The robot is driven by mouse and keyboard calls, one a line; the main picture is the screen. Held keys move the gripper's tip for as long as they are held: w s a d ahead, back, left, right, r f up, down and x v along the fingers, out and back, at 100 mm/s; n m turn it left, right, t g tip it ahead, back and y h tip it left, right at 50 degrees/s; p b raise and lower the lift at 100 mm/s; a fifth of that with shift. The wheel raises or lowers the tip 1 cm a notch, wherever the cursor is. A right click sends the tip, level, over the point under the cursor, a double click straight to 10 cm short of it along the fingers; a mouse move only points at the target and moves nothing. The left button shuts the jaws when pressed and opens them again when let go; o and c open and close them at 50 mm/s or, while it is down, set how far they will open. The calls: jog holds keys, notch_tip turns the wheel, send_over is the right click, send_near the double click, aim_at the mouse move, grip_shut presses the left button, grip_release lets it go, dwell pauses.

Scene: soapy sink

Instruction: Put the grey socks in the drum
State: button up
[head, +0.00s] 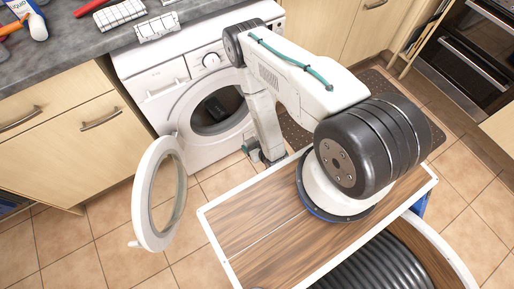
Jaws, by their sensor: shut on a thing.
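The washing machine (165,84) stands under the counter with its round white door (158,193) swung open to the left. Its drum (214,112) is open and dark inside, with a darker shape in it that I cannot make out. My gripper (258,157) is low in front of the machine, to the right of and below the drum opening, outside it. It is shut on a small dark grey thing, which I take to be the grey socks; the arm and the gripper hide most of it.
The grey counter (90,40) above holds a white bottle (35,24) and folded checked cloths (120,13). A dark mat (295,133) lies on the tiled floor to the right of the machine. An oven (470,50) stands at the far right. Tiles between the open door and my arm are clear.

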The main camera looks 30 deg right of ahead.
jog(key=w+f+t, duration=0.1)
jog(key=w+f, duration=0.1)
jog(key=w, duration=2.9)
jog(key=shift+w+f, duration=0.3)
jog(key=shift+f, duration=0.5)
jog(key=shift+w+f, duration=0.3)
jog(key=shift+f, duration=0.55)
jog(key=shift+w+f, duration=0.3)
jog(key=shift+f, duration=0.5)
jog(key=shift+f, duration=0.1)
jog(key=shift+f, duration=2.15)
